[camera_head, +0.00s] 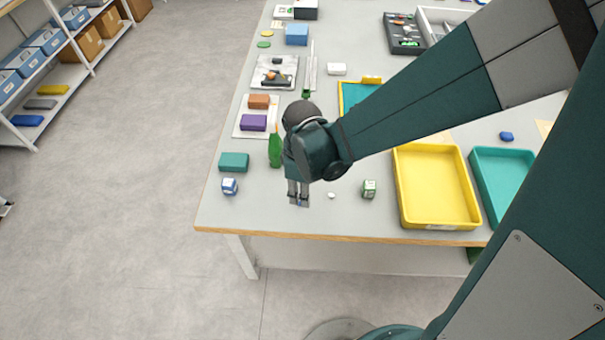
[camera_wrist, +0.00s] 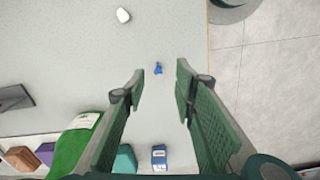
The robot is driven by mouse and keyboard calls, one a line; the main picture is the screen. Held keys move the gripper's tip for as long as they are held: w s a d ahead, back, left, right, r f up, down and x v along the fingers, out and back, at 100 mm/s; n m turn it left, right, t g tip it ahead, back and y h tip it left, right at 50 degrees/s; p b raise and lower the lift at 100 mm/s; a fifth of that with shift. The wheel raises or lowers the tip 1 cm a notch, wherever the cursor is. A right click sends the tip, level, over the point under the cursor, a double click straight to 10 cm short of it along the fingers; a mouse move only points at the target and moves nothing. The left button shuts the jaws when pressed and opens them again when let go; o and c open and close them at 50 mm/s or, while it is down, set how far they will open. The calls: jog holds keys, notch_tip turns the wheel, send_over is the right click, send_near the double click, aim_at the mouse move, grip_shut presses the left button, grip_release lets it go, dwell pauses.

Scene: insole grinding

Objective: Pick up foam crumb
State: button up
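My gripper (camera_head: 298,202) hangs over the front part of the grey table, pointing down. In the wrist view its two green fingers (camera_wrist: 160,76) are apart, with nothing held between them. A tiny blue piece (camera_wrist: 158,69) lies on the table and appears between the fingertips; it looks like a crumb. In the head view a hint of blue shows at the fingertips, mostly hidden. A small white lump (camera_head: 332,196) lies to the right of the gripper; it also shows at the top of the wrist view (camera_wrist: 123,15). I cannot tell which of the two is the foam crumb.
A blue-and-white box (camera_head: 229,186), teal block (camera_head: 234,161) and green bottle (camera_head: 275,148) stand left of the gripper. A green-and-white box (camera_head: 369,188) and yellow tray (camera_head: 402,200) are to the right. The table's front edge (camera_head: 330,238) is close.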

jog(key=shift+f, duration=0.4)
jog(key=shift+f, duration=0.1)
jog(key=shift+w+f+b, duration=0.15)
jog(key=shift+f+b, duration=0.55)
jog(key=shift+f, duration=1.8)
jog(key=c, duration=0.7)
